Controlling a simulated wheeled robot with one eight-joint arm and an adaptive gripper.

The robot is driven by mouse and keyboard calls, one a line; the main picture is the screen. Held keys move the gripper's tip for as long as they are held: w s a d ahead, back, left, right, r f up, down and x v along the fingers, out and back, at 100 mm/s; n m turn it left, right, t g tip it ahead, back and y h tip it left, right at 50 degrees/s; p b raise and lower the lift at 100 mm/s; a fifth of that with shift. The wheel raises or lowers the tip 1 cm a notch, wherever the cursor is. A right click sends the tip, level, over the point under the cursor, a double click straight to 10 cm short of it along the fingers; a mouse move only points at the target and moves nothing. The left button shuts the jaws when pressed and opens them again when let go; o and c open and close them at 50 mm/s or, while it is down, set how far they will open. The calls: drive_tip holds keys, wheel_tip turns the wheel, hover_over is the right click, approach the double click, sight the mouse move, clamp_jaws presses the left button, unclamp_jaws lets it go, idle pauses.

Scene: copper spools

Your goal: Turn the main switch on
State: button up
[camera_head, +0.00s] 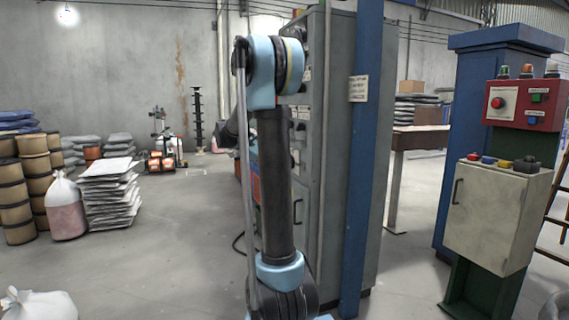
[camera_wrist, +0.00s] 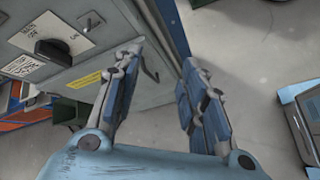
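The main switch is a black rotary knob (camera_wrist: 53,51) on a pale label plate with printed OFF and ON marks, at the upper left of the wrist view. It sits on the front of a grey cabinet (camera_wrist: 121,31). I cannot tell for sure which mark the knob points to. My gripper (camera_wrist: 163,57) is open and empty, its two fingers apart, to the right of the knob and not touching it. In the head view the grey cabinet (camera_head: 343,150) stands behind my arm, which hides the knob and gripper.
A control box (camera_head: 495,215) with coloured buttons stands at the right. Stacked sacks (camera_head: 109,195) and spools (camera_head: 14,190) are at the left. The floor between is clear.

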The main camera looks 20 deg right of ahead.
drive_tip(key=w+f+n+h, duration=0.3)
drive_tip(key=w+h, duration=0.1)
drive_tip(key=w, duration=1)
drive_tip(key=w+f+n+h, duration=0.2)
drive_tip(key=w+n+h, duration=0.15)
drive_tip(key=w, duration=0.95)
drive_tip(key=shift+g, duration=0.3)
drive_tip(key=d, duration=1.6)
drive_tip(key=shift+w+d+f, duration=0.1)
drive_tip(key=shift+w+d, duration=0.2)
drive_tip(key=shift+w, duration=0.1)
drive_tip(key=shift+c, duration=0.5)
clamp_jaws()
